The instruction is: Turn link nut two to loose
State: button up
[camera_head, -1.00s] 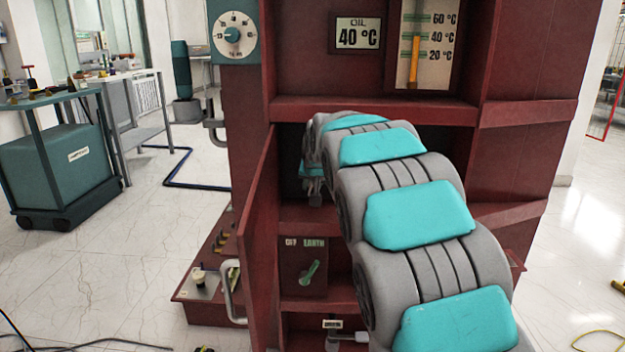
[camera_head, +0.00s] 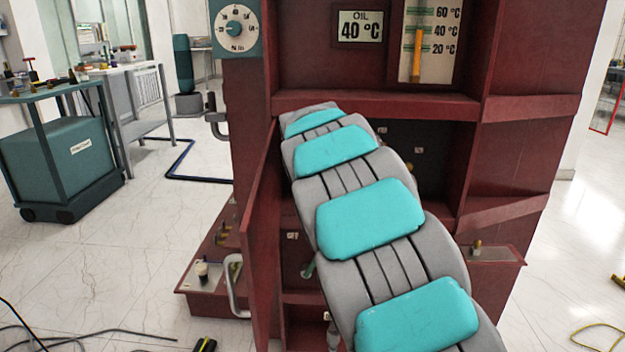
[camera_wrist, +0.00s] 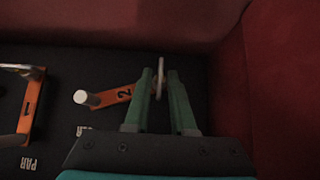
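Link two is an orange strip marked "2" (camera_wrist: 118,95) in the wrist view, on a dark panel. A pale round post (camera_wrist: 87,98) stands at its left end. A pale, thin disc-like nut (camera_wrist: 160,78) shows edge-on at its right end. My gripper (camera_wrist: 159,76) has its two green fingers apart, with the nut between the fingertips. The left finger looks very near the nut and a gap shows on the right; contact cannot be told. In the head view my gripper and the link are hidden behind my arm.
Another orange link marked "1" (camera_wrist: 29,105) lies left in the wrist view. A red cabinet wall (camera_wrist: 280,80) is close on the right. In the head view, the red cabinet (camera_head: 370,104) surrounds my arm, and its open door (camera_head: 262,240) stands left.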

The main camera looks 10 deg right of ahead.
jog(key=shift+o, duration=1.1)
jog(key=v, duration=0.7)
jog(key=shift+s+r+b, duration=0.25)
jog(key=shift+r+b, duration=0.05)
jog(key=shift+b, duration=0.15)
jog(key=s+d+f+g, duration=0.2)
jog(key=s+f, duration=0.2)
jog(key=s, duration=0.6)
jog(key=s+d+f+g, duration=0.2)
jog(key=s+d+f, duration=0.15)
jog(key=s, duration=0.55)
jog(key=s+a+f+n+g+y, duration=0.1)
jog(key=s+f, duration=0.5)
jog(key=s, duration=1)
jog(key=s+a+f+n+g+y, duration=0.1)
jog(key=s+a+f+g, duration=0.2)
jog(key=s, duration=1.3)
notch_tip(320, 180, down, 4)
jog(key=g, duration=0.2)
jog(key=shift+n+g, duration=0.3)
jog(key=shift+n, duration=0.1)
